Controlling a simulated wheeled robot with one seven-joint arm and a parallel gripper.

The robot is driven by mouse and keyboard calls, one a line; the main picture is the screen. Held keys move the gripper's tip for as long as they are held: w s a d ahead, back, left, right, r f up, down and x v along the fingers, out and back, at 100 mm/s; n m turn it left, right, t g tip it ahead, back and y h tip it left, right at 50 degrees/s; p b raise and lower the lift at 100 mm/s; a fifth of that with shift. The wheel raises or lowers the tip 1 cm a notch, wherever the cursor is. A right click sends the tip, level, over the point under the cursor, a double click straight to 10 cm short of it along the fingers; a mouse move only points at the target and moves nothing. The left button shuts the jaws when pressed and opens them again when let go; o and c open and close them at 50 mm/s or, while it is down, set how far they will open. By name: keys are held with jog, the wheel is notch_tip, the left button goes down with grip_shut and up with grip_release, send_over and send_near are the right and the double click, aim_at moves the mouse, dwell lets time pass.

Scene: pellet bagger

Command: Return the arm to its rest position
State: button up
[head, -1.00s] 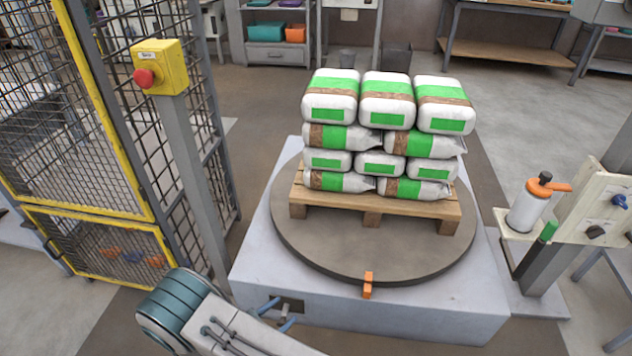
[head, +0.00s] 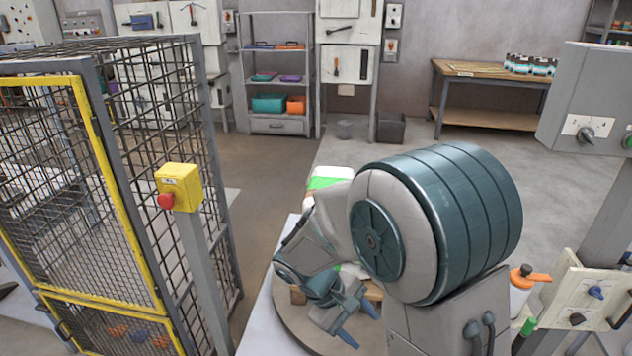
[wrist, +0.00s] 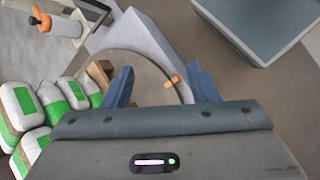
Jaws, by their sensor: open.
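My gripper (head: 357,322) is in the head view at the lower middle, in front of the pallet stack, with my arm folded up close to the camera. Its two blue fingers are apart with nothing between them. The wrist view shows the same open fingers (wrist: 158,88) over the turntable edge. My arm hides most of the stack of white and green bags (head: 330,178) in the head view.
The round turntable (head: 292,325) carries a wooden pallet (wrist: 98,75) with bags (wrist: 52,100). A yellow-framed mesh cage (head: 110,190) and a post with a red stop button (head: 166,201) stand left. A white bottle with an orange top (head: 520,290) stands right.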

jog(key=s+d+r+m+t+y+p, duration=0.1)
jog(key=s+d+r+m+y+p, duration=0.1)
jog(key=r, duration=0.6)
jog(key=s+d+r+m+t+y+p, duration=0.1)
jog(key=s+d+r+m+y+p, duration=0.1)
jog(key=s+r+m+p, duration=0.2)
jog(key=s+d+r+m+t+y+p, duration=0.1)
jog(key=r+p, duration=0.5)
jog(key=r, duration=0.6)
jog(key=s+d+m+y, duration=0.1)
jog(key=s+y, duration=0.1)
jog(key=shift+s+d+m+t, duration=0.15)
jog(key=shift+s+m+t, duration=0.15)
jog(key=shift+s+m, duration=0.1)
jog(key=c, duration=0.3)
jog(key=shift+d, duration=0.1)
jog(key=shift+c, duration=0.3)
